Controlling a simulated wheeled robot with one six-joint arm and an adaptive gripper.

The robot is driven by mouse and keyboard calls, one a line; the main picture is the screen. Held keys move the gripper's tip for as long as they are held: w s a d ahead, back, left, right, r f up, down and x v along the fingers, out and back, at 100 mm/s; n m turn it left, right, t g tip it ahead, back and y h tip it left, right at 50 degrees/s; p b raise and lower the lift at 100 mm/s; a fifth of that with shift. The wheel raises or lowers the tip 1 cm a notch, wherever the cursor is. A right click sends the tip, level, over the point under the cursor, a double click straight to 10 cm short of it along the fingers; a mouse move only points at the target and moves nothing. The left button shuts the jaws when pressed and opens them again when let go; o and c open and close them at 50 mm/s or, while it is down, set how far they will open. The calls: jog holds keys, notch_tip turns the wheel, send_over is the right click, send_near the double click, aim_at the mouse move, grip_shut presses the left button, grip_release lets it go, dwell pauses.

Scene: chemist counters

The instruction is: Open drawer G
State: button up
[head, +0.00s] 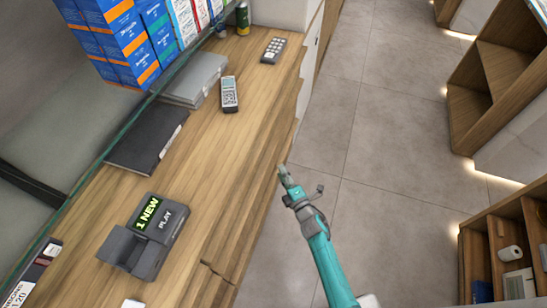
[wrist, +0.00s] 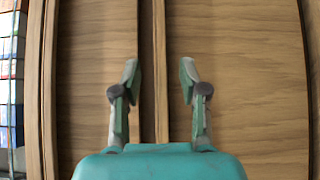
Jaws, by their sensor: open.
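My gripper (head: 284,172) is beside the counter's right edge in the head view. In the wrist view my gripper (wrist: 158,68) is open and empty, its two fingers apart in front of plain wooden fronts. One wooden front (wrist: 97,60) is on the left and another wooden front (wrist: 235,70) on the right. A narrow upright strip with dark gaps (wrist: 153,50) runs between them, in line with the space between the fingers. No letter shows, so I cannot tell which front is drawer G. Contact with the wood cannot be told.
Blue boxes (head: 115,40) stand at the upper left. The tiled floor (head: 375,130) is clear; shelves (head: 505,70) stand right.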

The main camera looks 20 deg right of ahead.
jog(key=w+a, duration=0.1)
jog(key=w, duration=0.6)
jog(key=shift+w+a, duration=0.15)
jog(key=shift+w, duration=0.2)
grip_shut()
